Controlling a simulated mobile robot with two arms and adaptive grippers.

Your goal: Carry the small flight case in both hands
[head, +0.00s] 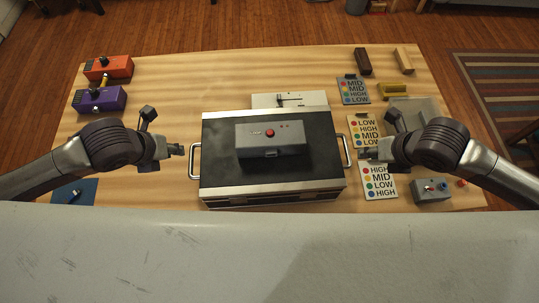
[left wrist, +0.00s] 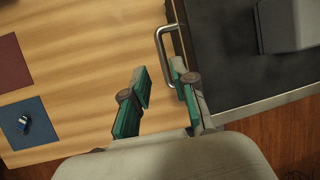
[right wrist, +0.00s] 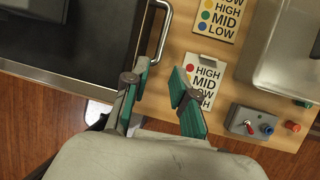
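The flight case (head: 222,170) is black with silver edges and lies flat on the wooden table, with a metal handle at each side. Its left handle (head: 194,161) also shows in the left wrist view (left wrist: 159,42). Its right handle (head: 346,151) also shows in the right wrist view (right wrist: 165,30). My left gripper (head: 181,150) is open and empty; its right finger overlaps the near end of the left handle in the left wrist view. My right gripper (head: 366,154) is open and empty, its fingertips close to the right handle. Contact cannot be told.
A grey box (head: 255,142) with a red button rests on the case lid. A white device (head: 290,100) lies behind the case. Label cards (head: 380,182) and a grey switch box (head: 432,190) are at right. Orange (head: 108,67) and purple (head: 99,99) boxes stand at left.

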